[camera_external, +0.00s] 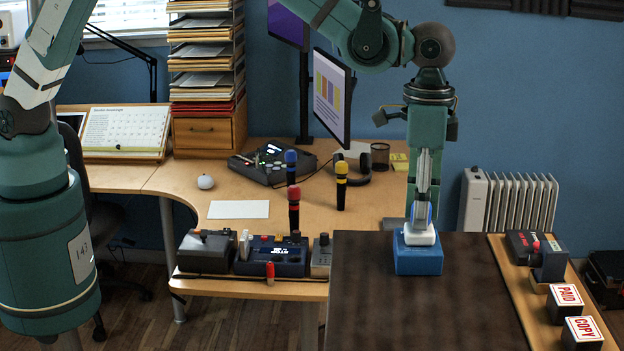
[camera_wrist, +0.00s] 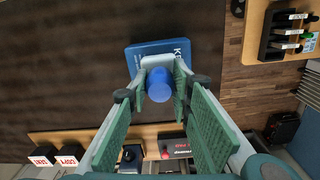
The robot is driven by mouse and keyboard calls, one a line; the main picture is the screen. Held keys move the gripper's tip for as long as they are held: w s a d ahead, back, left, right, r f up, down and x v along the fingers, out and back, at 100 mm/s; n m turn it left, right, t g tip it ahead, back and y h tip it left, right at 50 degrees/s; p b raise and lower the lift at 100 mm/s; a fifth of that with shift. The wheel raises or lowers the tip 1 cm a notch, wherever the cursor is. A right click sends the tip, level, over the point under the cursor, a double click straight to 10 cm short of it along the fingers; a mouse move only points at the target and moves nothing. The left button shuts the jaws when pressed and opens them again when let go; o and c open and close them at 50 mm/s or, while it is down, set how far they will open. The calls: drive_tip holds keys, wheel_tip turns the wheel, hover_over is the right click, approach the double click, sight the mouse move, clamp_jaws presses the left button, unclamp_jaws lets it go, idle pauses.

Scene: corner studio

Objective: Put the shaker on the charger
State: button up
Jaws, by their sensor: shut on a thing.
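A small blue cylinder (camera_wrist: 159,85), which I take to be the shaker, is between the fingers of my gripper (camera_wrist: 160,88). Its sides show between the fingertips in the external view (camera_external: 420,213). My gripper (camera_external: 421,217) is shut on it and points straight down. Right below is a white block (camera_external: 418,234) with rounded edges, perhaps the charger; its edge shows in the wrist view (camera_wrist: 157,60). The white block rests on a blue box (camera_external: 418,261) with lettering. The fingers hide where cylinder and block meet, so I cannot tell whether they touch.
The dark tabletop (camera_external: 375,290) is clear around the blue box. A wooden shelf (camera_external: 508,277) on the right carries a dark device and PAID and COPY blocks (camera_external: 565,303). The desk on the left holds microphones (camera_external: 341,190), a white ball (camera_external: 205,182) and control boxes (camera_external: 270,258).

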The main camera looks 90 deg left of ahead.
drive_tip(key=o, duration=0.9)
drive_tip(key=shift+c, duration=0.2)
drive_tip(key=shift+r+p, duration=0.2)
drive_tip(key=shift+p, duration=0.1)
wheel_tip(320, 180, up, 12)
drive_tip(key=b, duration=0.2)
drive_tip(key=shift+a, duration=0.1)
